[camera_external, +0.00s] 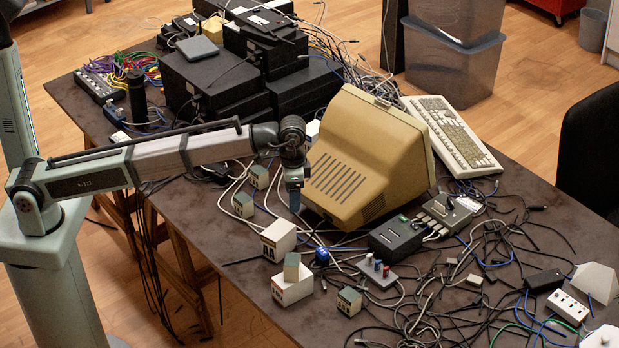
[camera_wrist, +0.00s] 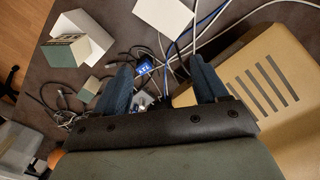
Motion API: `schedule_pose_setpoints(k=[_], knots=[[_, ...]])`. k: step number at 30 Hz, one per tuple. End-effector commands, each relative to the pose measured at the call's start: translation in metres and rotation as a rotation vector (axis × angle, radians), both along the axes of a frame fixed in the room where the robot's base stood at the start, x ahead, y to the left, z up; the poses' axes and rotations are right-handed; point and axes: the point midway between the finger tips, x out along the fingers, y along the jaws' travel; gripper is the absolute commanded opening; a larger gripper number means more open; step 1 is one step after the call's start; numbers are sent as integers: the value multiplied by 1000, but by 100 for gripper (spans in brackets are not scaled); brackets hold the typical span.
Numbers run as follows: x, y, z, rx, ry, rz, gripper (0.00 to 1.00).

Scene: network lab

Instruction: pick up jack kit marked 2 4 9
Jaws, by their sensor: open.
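Several small grey-green boxes with dark markings stand on the table: one (camera_external: 259,177) and another (camera_external: 243,205) left of my gripper, one (camera_external: 292,267) on top of a white box, and one (camera_external: 349,301) nearer the front. I cannot read 2 4 9 on any of them. My gripper (camera_external: 294,207) is open, pointing down above the table beside the beige monitor. In the wrist view, its blue fingers (camera_wrist: 163,78) are apart with nothing held.
The beige monitor (camera_external: 365,160) stands close right of my gripper. White boxes (camera_external: 278,241) stand in front of it. Tangled cables (camera_external: 440,300) cover the table's right front. A switch panel (camera_external: 377,272) and black box (camera_external: 395,237) are nearby. Dark equipment (camera_external: 215,85) is stacked behind.

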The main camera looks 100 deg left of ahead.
Motion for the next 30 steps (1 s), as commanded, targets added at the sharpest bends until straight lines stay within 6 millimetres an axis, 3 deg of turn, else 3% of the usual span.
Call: schedule_pose_setpoints(k=[1, 3, 12, 21, 30], knots=[[-10, 24, -4, 0, 3, 33, 72], [-22, 50, -8, -1, 6, 68, 72], [-65, 120, -21, -3, 14, 175, 72], [-115, 163, -34, -1, 17, 400, 72], [-143, 166, -43, 5, 13, 751, 72]])
